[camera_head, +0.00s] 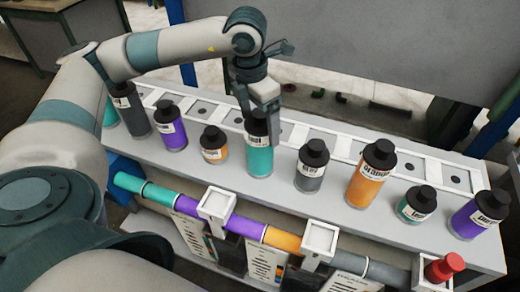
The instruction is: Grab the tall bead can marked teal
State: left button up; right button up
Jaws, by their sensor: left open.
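A tall teal can (259,161) with a black cap and a white label stands upright near the middle of the light shelf (335,208). My left gripper (261,122) is open and points down at its cap; the fingers overlap the cap and upper label in the picture. I cannot tell whether they touch it. A short teal can (413,211) stands toward the right. Another teal can (110,116) at the far left is partly hidden by my left arm. My right gripper is not in view.
Purple (172,137) and tall orange (365,188) cans stand further out. A slotted white rack (345,147) runs behind; a coloured pipe (281,240) runs in front.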

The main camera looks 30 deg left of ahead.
pick_arm(q)
jog(key=shift+f+p, duration=0.35)
jog(key=shift+f, duration=0.55)
jog(key=shift+w+f, duration=0.15)
jog(key=shift+f, duration=0.35)
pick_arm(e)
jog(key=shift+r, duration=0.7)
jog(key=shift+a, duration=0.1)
pick_arm(q)
jog(key=c, duration=1.8)
jog(key=shift+r, duration=0.15)
